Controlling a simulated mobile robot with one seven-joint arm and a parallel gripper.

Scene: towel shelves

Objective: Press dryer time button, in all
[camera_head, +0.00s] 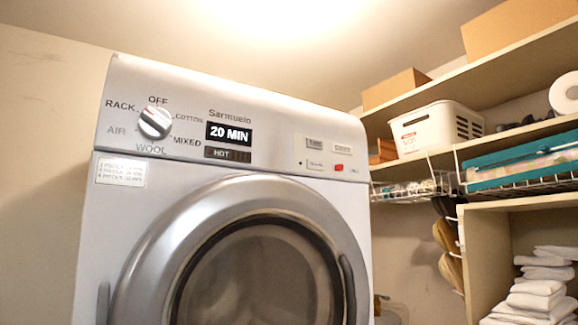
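The white dryer (85,245) fills the left and middle of the head view, with its round door (150,250) shut. Its display (229,133) reads "20 MIN", and a smaller strip (228,154) below reads "HOT". A silver dial (155,121) is at the panel's left, ringed by labels such as OFF, RACK, AIR, WOOL, MIXED and COTTON. At the panel's right are several small buttons, with two pale ones on top (314,143) and a red one (338,167) below. The button labels are too small to read surely. My gripper is not in view.
Wooden shelves (490,94) on the right hold cardboard boxes (395,88), a white basket (432,128) and a teal container (520,166). Wire baskets (405,192) hang below. Folded white towels (537,292) are stacked at lower right. Nothing stands before the dryer's panel in this view.

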